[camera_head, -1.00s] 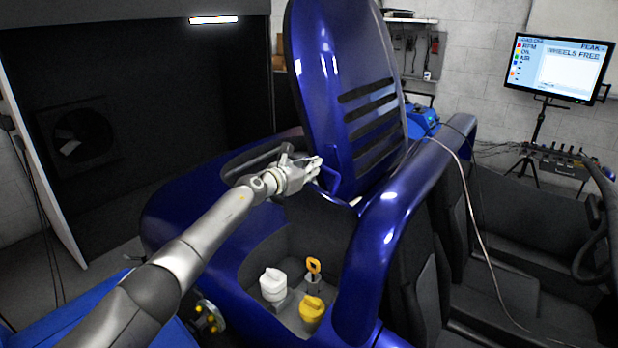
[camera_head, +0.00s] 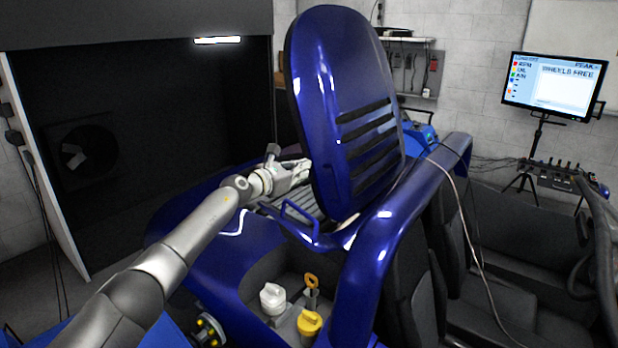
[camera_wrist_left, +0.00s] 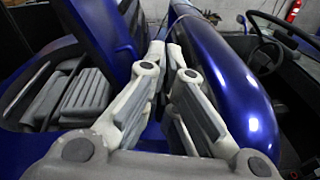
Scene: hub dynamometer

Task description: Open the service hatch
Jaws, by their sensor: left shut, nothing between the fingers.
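The service hatch (camera_head: 345,105) is a large blue rounded panel with several dark slots. It stands raised, nearly upright, at the back of the blue car. My left gripper (camera_head: 306,168) is shut and empty, close against the hatch's lower left edge; I cannot tell whether it touches. A blue handle loop (camera_head: 298,215) shows just below the gripper, apart from it. In the left wrist view the shut fingers (camera_wrist_left: 168,52) point between the dark blue hatch (camera_wrist_left: 112,35) and a blue body bar (camera_wrist_left: 215,70). My right gripper is not in view.
The open bay below holds a white cap (camera_head: 272,298), a yellow cap (camera_head: 309,323) and a yellow-orange ring handle (camera_head: 311,282). The blue roll bar (camera_head: 385,235) and seats lie to the right. A thin cable (camera_head: 466,210) hangs over the seats. A monitor (camera_head: 553,86) stands at back right.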

